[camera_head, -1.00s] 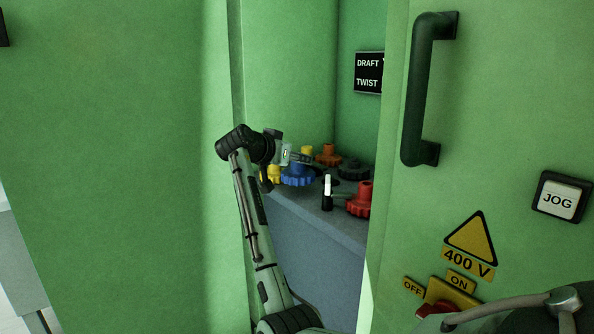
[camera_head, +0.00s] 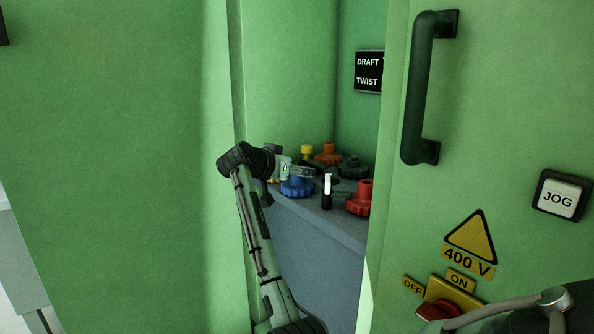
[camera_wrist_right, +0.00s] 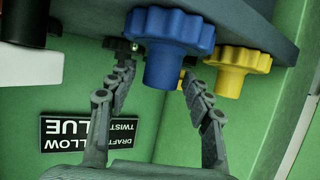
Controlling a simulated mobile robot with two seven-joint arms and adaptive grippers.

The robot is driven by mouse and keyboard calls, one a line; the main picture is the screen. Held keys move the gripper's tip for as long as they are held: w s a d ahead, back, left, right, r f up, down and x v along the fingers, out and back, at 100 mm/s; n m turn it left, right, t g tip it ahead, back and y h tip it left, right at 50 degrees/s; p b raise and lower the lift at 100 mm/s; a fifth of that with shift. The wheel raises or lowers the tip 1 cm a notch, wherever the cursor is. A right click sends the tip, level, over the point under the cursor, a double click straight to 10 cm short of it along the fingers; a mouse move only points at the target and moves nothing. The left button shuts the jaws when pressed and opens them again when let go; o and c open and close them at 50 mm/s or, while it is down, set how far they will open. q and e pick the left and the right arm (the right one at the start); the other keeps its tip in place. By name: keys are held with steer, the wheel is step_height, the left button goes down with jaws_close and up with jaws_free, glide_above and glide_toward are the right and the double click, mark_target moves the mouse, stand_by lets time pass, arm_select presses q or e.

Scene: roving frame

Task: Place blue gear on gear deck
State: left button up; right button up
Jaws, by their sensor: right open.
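The blue gear (camera_head: 297,187) sits teeth-down on the grey gear deck (camera_head: 318,238) inside the green cabinet. My right gripper (camera_head: 308,172) is over it. In the right wrist view, which is upside down, the blue gear (camera_wrist_right: 172,35) has its hub between the two open fingers (camera_wrist_right: 155,80), with a gap on each side. A yellow gear (camera_wrist_right: 238,70) stands beside it there. My left gripper is not in view.
Red (camera_head: 361,198), orange (camera_head: 328,153), black (camera_head: 353,168) and yellow (camera_head: 306,152) gears stand around the deck, with a white-and-black upright piece (camera_head: 327,191) near the front. The green door with a dark handle (camera_head: 417,90) bounds the opening on the right.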

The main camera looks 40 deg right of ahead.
steer(key=shift+r, duration=0.15)
steer(key=v, duration=1.2)
steer(key=s+a+f+n+t+y, duration=0.1)
steer(key=s+a+f+n+y, duration=0.15)
steer(key=f, duration=0.75)
steer(key=s+a+f+n+y, duration=0.1)
steer(key=s+f+n, duration=0.3)
steer(key=f, duration=0.6)
steer(key=s+a+f+n+t+y, duration=0.15)
steer(key=s+f+n, duration=0.25)
steer(key=f, duration=0.5)
steer(key=s+a+f+n+y, duration=0.2)
steer(key=s+a+f, duration=0.2)
steer(key=s, duration=0.2)
steer(key=s+a+f+n+g+y, duration=0.1)
steer(key=s+a+f+n+y, duration=0.1)
steer(key=s+a+f, duration=0.2)
steer(key=s+a+f+n+g+y, duration=0.1)
steer(key=s+a+f, duration=0.3)
steer(key=s, duration=0.5)
steer(key=shift+s+f+n+y, duration=0.3)
steer(key=shift+f+n+y, duration=0.2)
steer(key=shift+n+y, duration=0.1)
steer(key=shift+g, duration=0.25)
